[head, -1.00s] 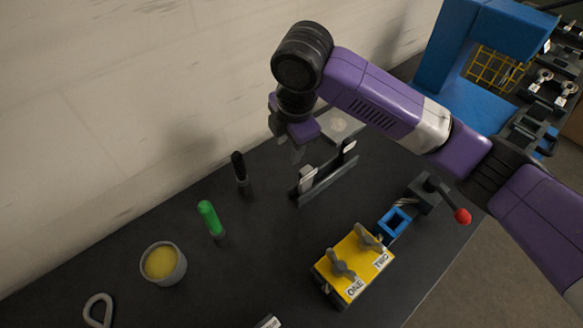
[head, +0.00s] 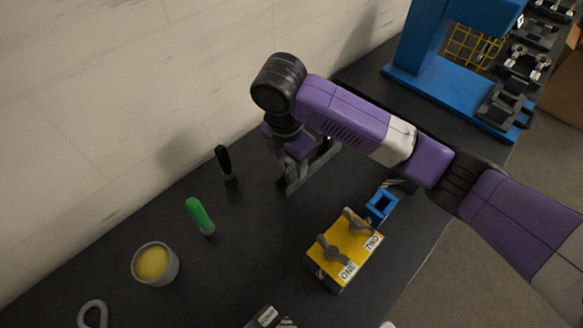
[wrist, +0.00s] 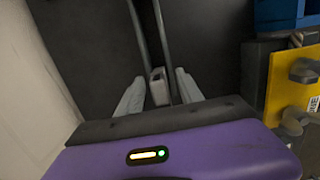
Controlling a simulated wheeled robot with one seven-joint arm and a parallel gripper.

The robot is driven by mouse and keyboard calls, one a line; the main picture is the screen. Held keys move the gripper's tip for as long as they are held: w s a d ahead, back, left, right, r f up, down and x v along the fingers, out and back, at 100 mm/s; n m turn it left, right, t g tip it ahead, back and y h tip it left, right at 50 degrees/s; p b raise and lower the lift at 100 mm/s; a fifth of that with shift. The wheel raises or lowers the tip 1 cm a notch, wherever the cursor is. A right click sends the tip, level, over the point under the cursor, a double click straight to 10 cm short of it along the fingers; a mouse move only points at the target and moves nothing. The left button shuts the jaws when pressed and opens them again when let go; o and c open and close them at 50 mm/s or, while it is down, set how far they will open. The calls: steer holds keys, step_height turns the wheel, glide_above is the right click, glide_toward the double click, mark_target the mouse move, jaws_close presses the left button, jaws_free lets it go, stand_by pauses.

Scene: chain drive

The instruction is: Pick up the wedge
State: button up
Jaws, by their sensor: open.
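A small light grey block (wrist: 158,92), which may be the wedge, shows between my fingers in the wrist view. It sits at a pair of dark parallel rails. My gripper (wrist: 159,76) is open, with one finger on each side of the block; I cannot tell whether either touches it. In the head view my gripper (head: 290,168) is low over the near-left end of the dark slotted holder (head: 318,172) and hides the block there.
A black-capped stick (head: 224,163), a green-handled one (head: 199,214) and a cup of yellow stuff (head: 153,264) stand to the left. A yellow box (head: 345,247) with two grey knobs and a blue square frame (head: 381,205) stand to the right. The wall is close behind.

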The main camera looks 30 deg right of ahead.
steer(key=shift+d+f, duration=0.1)
steer(key=shift+f, duration=0.5)
jaws_close()
stand_by(1.0)
